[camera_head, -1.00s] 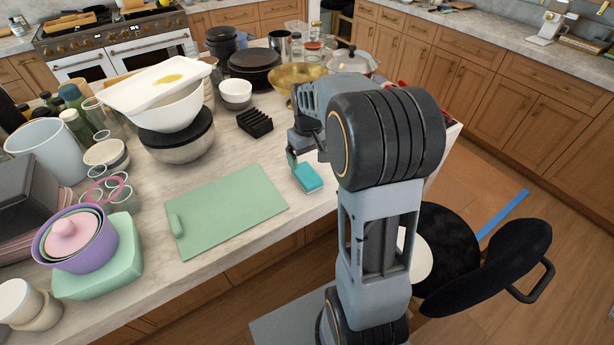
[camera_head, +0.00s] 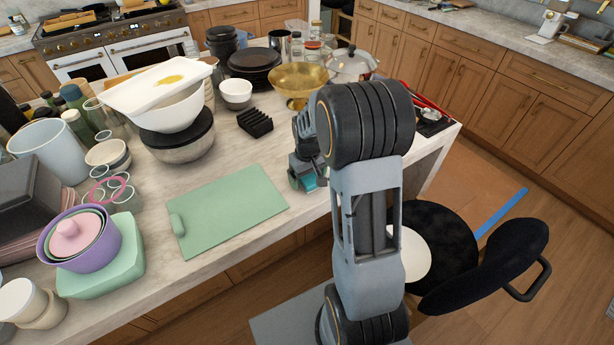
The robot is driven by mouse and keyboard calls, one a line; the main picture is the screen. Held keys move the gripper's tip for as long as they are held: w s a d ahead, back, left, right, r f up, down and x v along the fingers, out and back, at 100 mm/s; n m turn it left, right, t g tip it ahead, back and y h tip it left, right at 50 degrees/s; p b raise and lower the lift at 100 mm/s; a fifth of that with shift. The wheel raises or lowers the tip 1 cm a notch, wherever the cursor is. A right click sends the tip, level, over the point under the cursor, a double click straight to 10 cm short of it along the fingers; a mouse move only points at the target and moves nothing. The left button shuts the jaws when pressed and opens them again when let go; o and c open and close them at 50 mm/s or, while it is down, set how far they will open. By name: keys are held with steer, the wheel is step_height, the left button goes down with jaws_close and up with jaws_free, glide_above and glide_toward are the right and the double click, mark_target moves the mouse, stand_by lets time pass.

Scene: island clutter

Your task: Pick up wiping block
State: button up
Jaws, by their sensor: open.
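The wiping block (camera_head: 309,181) is a small teal block on the marble island top, to the right of the green cutting board. My gripper (camera_head: 304,184) is down at the block and covers much of it. Its jaws are open, with a finger on the block's left side. The other finger is hard to make out, so I cannot tell whether the jaws touch the block. My arm hides the counter just right of it.
The green cutting board (camera_head: 228,208) lies to the left. A black slotted rack (camera_head: 255,122), a gold bowl (camera_head: 298,82) and a lidded pot (camera_head: 350,64) stand behind. A black chair (camera_head: 480,265) is at right. Counter between board and rack is clear.

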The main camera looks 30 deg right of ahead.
steer(key=c, duration=1)
steer(key=shift+r, duration=0.6)
steer(key=s+a+r, duration=0.2)
steer(key=a+r, duration=0.2)
steer(key=s+a+r+b, duration=0.1)
steer(key=s+a+r, duration=0.1)
steer(key=a+r, duration=0.2)
steer(key=s+a+r+b, duration=0.1)
steer(key=s+a+r, duration=0.2)
steer(key=a, duration=0.1)
steer(key=shift+s+r, duration=0.1)
steer(key=shift+r, duration=0.3)
